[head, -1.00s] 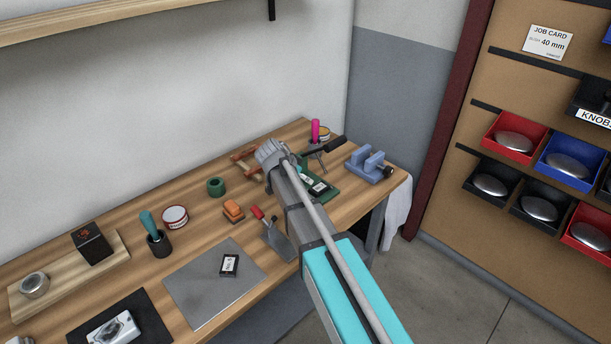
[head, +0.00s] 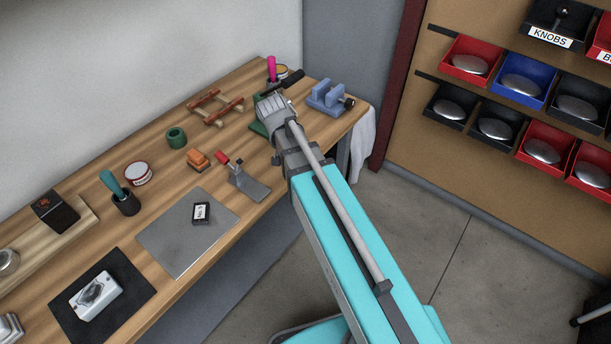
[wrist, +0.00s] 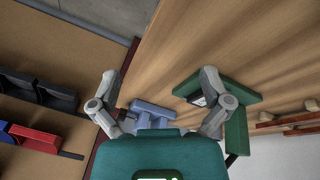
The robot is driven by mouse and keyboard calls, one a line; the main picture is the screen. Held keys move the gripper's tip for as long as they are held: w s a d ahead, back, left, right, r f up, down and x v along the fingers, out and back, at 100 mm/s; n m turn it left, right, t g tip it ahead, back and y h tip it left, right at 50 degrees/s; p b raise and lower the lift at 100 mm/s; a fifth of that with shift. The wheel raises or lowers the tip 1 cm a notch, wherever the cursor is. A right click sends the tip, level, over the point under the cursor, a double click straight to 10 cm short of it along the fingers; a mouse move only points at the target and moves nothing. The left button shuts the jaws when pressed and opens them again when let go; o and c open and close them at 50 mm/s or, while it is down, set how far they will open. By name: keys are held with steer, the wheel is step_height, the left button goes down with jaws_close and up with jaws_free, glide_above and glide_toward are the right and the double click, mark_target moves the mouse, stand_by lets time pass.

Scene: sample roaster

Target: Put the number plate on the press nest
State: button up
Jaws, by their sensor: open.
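A small black plate with a white label, apparently the number plate (head: 201,213), lies on a grey sheet (head: 178,245) near the bench front. My gripper (head: 272,106) is over the far part of the bench, well away from that plate, at the green press (head: 258,128). The gripper hides most of the press in the head view. In the wrist view my gripper (wrist: 157,88) is open and empty, with the green press base (wrist: 238,93) by its right finger. A dark and white piece shows beside that finger on the base; the nest itself is not clear.
A blue vise (head: 326,97) stands right of the press. A red-handled tool on a grey stand (head: 247,182), an orange block (head: 198,159) and a green ring (head: 176,138) are on the bench. Part bins (head: 520,90) hang on the right wall.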

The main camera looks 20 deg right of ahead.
steer(key=s+d+n+g+y, duration=0.1)
steer(key=s+n+y, duration=0.2)
steer(key=s, duration=0.7)
steer(key=shift+s+f+n, duration=0.4)
steer(key=shift+n, duration=0.6)
